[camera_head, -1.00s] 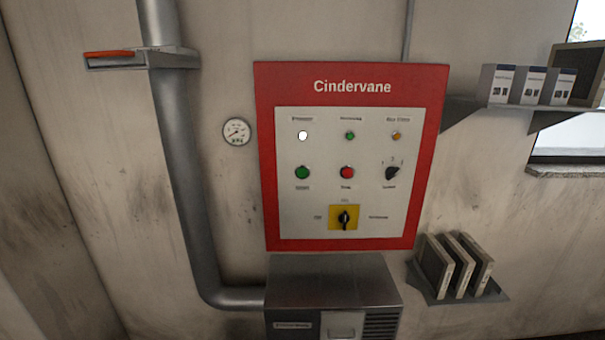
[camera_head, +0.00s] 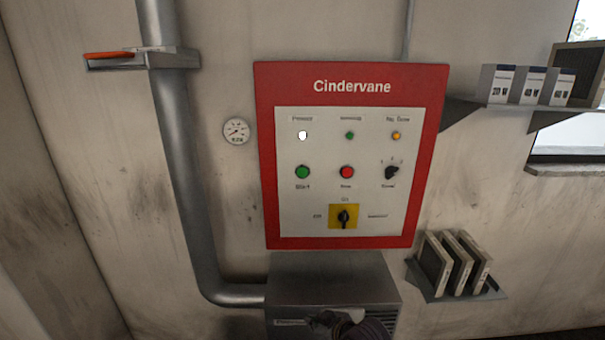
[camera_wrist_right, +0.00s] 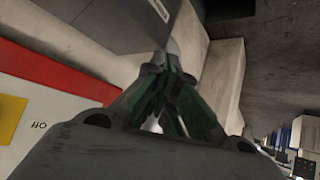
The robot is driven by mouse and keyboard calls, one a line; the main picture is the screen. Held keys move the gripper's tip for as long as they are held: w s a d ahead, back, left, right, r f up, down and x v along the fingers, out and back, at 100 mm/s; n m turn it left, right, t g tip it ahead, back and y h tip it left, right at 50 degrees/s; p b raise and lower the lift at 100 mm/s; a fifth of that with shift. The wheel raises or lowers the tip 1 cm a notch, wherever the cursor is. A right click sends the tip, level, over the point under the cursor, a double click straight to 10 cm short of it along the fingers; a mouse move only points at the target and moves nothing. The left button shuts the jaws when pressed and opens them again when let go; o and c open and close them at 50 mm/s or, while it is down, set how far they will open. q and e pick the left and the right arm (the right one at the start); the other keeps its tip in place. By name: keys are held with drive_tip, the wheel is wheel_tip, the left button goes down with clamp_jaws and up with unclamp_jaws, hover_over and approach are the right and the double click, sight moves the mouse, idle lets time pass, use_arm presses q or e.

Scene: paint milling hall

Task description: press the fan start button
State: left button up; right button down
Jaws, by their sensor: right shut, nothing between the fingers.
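The green start button (camera_head: 303,172) sits at the left of the lower button row on the light face of the red Cindervane panel (camera_head: 265,160), above a label that reads like Start. The red button (camera_head: 347,172) is to its right. My right gripper (camera_head: 325,322) shows at the bottom edge, in front of the grey box and well below the start button, touching no button. In the right wrist view, its green-lined fingers (camera_wrist_right: 163,68) are together and empty, with the panel's red edge (camera_wrist_right: 50,72) at the left. My left gripper is not in view.
A white lamp (camera_head: 302,135) is lit above the start button. A black selector (camera_head: 391,173) and a yellow-backed switch (camera_head: 343,216) share the panel. A grey box (camera_head: 335,278) is below. A pipe (camera_head: 185,170) runs left; shelves with filters (camera_head: 455,263) are right.

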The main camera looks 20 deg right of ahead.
sight(304, 176)
drive_tip(key=w+r+n+t+y, duration=0.2)
drive_tip(key=w+r, duration=0.3)
drive_tip(key=r, duration=0.6)
drive_tip(key=w+d+r+n+t+y, duration=0.1)
drive_tip(key=w+r+t, duration=0.3)
drive_tip(key=r, duration=0.7)
drive_tip(key=w+d+r+n+t+y, duration=0.1)
drive_tip(key=w+r+n+t+y, duration=0.1)
drive_tip(key=w+r, duration=0.6)
wheel_tip(304, 176, up, 4)
drive_tip(key=shift+f+n+t+y, duration=0.1)
drive_tip(key=shift+n+t+y, duration=0.2)
drive_tip(key=shift+t+y, duration=0.6)
drive_tip(key=shift+w, duration=0.3)
drive_tip(key=shift+w+d+b, duration=0.4)
drive_tip(key=shift+w+b, duration=0.6)
drive_tip(key=shift+w, duration=0.35)
drive_tip(key=shift+w+d+b, duration=0.45)
drive_tip(key=shift+w+b, duration=0.6)
drive_tip(key=shift+w, duration=0.3)
drive_tip(key=shift+w+d+b, duration=0.4)
drive_tip(key=shift+w+b, duration=0.6)
drive_tip(key=shift+w, duration=0.35)
